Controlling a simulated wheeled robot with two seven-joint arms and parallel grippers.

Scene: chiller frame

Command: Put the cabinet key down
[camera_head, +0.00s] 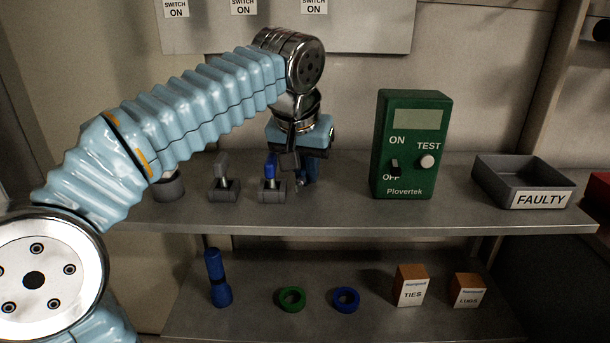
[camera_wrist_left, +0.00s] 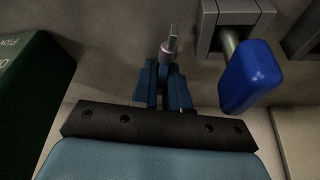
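My left gripper (camera_head: 302,180) points down just above the upper shelf, between the blue-handled block and the green tester. In the left wrist view its two blue fingers (camera_wrist_left: 165,88) are close together around a small metallic piece, which looks like the cabinet key (camera_wrist_left: 172,42). The key sticks out past the fingertips, with a pale pinkish collar and a narrow grey end. The part between the fingers is hidden. I cannot tell whether the key touches the shelf. My right gripper is not in view.
The blue-handled block (camera_head: 269,188) stands close left of the gripper, also large in the left wrist view (camera_wrist_left: 250,78). A grey-handled block (camera_head: 223,188), green tester (camera_head: 410,150) and FAULTY tray (camera_head: 495,186) share the upper shelf (camera_head: 340,212). A flashlight (camera_head: 217,280) and rings stand below.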

